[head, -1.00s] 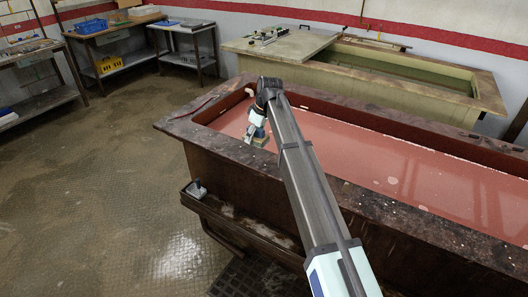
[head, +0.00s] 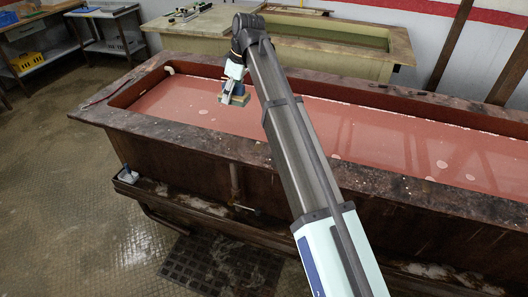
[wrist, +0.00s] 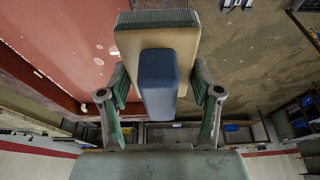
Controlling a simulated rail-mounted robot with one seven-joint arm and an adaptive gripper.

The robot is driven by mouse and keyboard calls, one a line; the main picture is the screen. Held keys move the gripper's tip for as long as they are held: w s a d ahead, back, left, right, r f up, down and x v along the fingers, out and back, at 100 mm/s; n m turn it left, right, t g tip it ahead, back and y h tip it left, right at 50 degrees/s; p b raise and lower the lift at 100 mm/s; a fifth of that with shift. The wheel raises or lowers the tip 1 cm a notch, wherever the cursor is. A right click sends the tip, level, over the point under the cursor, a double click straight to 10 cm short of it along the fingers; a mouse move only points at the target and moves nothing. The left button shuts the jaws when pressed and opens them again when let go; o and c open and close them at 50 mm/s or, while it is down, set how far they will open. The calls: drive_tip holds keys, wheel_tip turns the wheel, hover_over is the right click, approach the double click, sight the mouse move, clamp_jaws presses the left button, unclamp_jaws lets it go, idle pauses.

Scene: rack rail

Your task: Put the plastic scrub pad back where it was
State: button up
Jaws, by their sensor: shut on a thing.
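The plastic scrub pad has a beige body (wrist: 160,45) with a grey-green ribbed edge and a blue grip block in the wrist view. My gripper (wrist: 160,92) is shut on the blue block, with one finger on each side.
The tank's broad dark rim (head: 120,112) surrounds the red liquid. A small white-and-blue object (head: 127,174) stands on the ledge along the tank's front. A pale tank (head: 335,52) stands behind. Work tables (head: 40,45) are at the back left. The floor at left is clear.

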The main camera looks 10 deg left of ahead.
drive_tip(key=shift+s+d+f+p, duration=0.15)
drive_tip(key=shift+s+d+f, duration=0.05)
drive_tip(key=shift+d+f, duration=0.3)
drive_tip(key=shift+s+d+f+p, duration=0.2)
drive_tip(key=shift+d+f, duration=0.15)
drive_tip(key=shift+f, duration=0.2)
drive_tip(key=p, duration=0.3)
hover_over(238, 148)
drive_tip(key=f, duration=0.9)
drive_tip(key=d+f, duration=0.1)
drive_tip(key=f, duration=0.3)
drive_tip(key=shift+s+f, duration=0.15)
drive_tip(key=shift+f, duration=0.2)
drive_tip(key=shift+f+p, duration=0.7)
drive_tip(key=shift+f, duration=1.55)
drive_tip(key=shift+f, duration=0.1)
drive_tip(key=o, duration=1.2)
drive_tip(key=b+v, duration=0.3)
drive_tip(key=v, duration=0.9)
